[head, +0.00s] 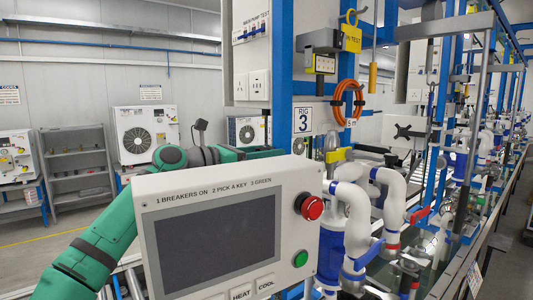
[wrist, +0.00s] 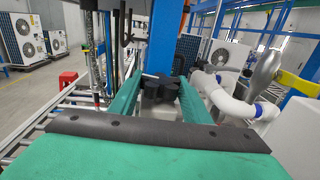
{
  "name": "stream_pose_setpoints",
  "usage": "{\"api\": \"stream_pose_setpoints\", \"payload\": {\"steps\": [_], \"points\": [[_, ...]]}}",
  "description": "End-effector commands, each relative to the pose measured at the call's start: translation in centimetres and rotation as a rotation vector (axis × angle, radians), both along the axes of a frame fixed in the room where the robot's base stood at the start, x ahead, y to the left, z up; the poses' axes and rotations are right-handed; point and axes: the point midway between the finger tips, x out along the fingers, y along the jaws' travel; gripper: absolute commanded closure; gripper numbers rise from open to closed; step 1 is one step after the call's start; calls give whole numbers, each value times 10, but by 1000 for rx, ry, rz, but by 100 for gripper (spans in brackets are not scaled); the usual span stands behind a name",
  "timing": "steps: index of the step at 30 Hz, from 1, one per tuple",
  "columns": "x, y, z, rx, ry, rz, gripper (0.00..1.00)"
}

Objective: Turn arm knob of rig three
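A black lobed knob (wrist: 163,88) sits on a pale grey body in the middle of the wrist view, in front of a blue post. My gripper (wrist: 160,80) has its two green fingers apart, one on each side of the knob. A gap shows between the knob and the left finger; I cannot tell whether the right finger touches it. In the head view, the rig 3 sign (head: 303,120) hangs on a blue post. My green arm reaches behind the white control panel (head: 290,195), which hides the knob and my fingertips.
The panel carries a red button (head: 312,208) and a green button (head: 300,258). White pipes (head: 392,205) with blue and red valve handles stand right of it. An orange hose coil (head: 348,100) hangs above. In the wrist view, white pipework (wrist: 225,98) lies close right of my gripper.

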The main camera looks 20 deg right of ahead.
Motion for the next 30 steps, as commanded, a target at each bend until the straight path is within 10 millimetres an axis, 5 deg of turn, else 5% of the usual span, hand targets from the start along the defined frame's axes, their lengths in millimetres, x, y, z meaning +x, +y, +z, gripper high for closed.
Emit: {"api": "stream_pose_setpoints", "payload": {"steps": [3, 27, 28, 30], "points": [[0, 0, 0, 0, 0, 0, 79], [0, 0, 0, 0, 1, 139, 79], [0, 0, 0, 0, 1, 139, 52], [0, 0, 0, 0, 1, 139, 38]]}}
